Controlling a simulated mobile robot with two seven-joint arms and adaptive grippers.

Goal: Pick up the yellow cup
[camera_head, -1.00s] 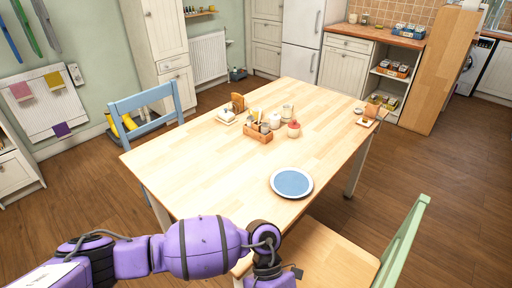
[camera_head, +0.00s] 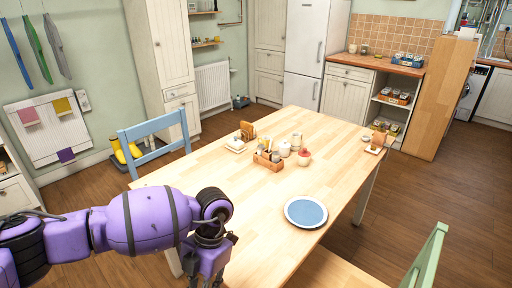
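I cannot make out a yellow cup in the head view. The wooden table (camera_head: 250,215) carries a blue plate with a pale rim (camera_head: 306,212) near its front right edge. A wooden caddy (camera_head: 268,163) with small items stands in the middle, beside white pots (camera_head: 284,149) and a red-and-white jar (camera_head: 304,158). My purple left arm reaches in from the left over the table's near left corner. My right gripper does not show.
A blue chair (camera_head: 155,140) stands at the table's left and a green-backed chair (camera_head: 425,262) at the front right. Yellow boots (camera_head: 124,152) stand on the floor by the left wall. The table's middle front is clear.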

